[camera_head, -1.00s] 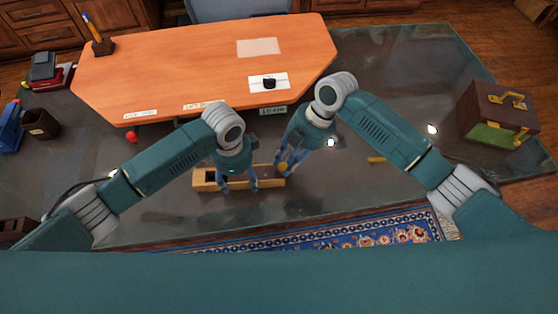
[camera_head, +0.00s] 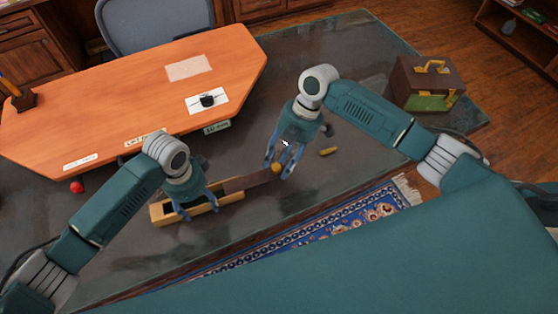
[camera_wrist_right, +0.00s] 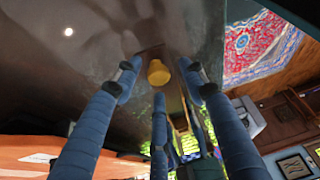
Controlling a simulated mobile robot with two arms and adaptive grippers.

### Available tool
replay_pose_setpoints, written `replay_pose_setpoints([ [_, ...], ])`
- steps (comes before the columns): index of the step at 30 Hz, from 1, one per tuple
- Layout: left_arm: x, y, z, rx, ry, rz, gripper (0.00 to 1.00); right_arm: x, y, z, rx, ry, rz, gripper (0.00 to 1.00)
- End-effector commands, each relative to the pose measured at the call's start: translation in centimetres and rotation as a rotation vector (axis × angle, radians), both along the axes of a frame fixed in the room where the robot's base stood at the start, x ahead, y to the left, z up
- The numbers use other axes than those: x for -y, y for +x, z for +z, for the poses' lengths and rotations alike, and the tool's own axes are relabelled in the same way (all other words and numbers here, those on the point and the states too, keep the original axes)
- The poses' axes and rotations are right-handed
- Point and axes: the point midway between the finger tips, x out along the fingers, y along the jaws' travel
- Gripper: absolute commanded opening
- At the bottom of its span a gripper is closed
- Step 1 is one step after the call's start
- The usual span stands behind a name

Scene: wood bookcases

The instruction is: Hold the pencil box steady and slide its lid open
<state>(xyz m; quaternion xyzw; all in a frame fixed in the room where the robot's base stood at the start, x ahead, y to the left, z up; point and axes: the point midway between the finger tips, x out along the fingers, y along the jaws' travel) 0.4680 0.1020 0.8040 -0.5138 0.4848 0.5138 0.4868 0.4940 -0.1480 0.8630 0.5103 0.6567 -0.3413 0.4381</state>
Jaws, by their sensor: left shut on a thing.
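The wooden pencil box (camera_head: 230,199) lies on the dark glass tabletop, its left part open on top. Its brown lid (camera_head: 252,180) sticks out past the box's right end, with a round yellow knob (camera_head: 276,168) at the outer end. My left gripper (camera_head: 196,211) is shut on the box, fingers on both long sides. My right gripper (camera_head: 280,174) is over the lid's outer end. In the right wrist view the knob (camera_wrist_right: 158,73) sits between its spread fingers (camera_wrist_right: 160,70), with gaps on both sides. What lies inside the box is too small to tell.
An orange desk board (camera_head: 130,90) fills the left back, with a black object on white paper (camera_head: 207,99). A small yellow piece (camera_head: 328,151) lies right of my right gripper. A brown case (camera_head: 425,82) stands at the right back. A red ball (camera_head: 77,187) is at left.

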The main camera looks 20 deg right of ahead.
Motion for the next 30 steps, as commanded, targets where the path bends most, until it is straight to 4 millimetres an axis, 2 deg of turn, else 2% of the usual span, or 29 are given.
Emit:
replay_pose_setpoints([
  [6, -0.1, -0.1, -0.1, -0.002, 0.003, -0.002, 0.26, 0.0, 0.1, 0.1, 0.001, 0.0, 0.0, 0.42],
  [10, -0.1, -0.1, -0.1, -0.002, 0.003, -0.003, 0.26, 0.4, 0.2, 1.1, 0.003, 0.0, -0.001, 0.42],
  [22, 0.0, -0.2, -0.1, -0.004, 0.001, -0.005, 0.26, 3.4, 1.0, 8.5, 0.005, -0.001, -0.002, 0.42],
  [27, 0.1, -0.2, -0.1, -0.004, 0.0, -0.005, 0.26, 4.2, 1.1, 10.5, 0.002, -0.001, -0.001, 0.42],
  [30, 0.1, -0.2, -0.1, -0.004, 0.0, -0.005, 0.26, 4.4, 1.1, 11.0, 0.001, -0.001, 0.0, 0.42],
])
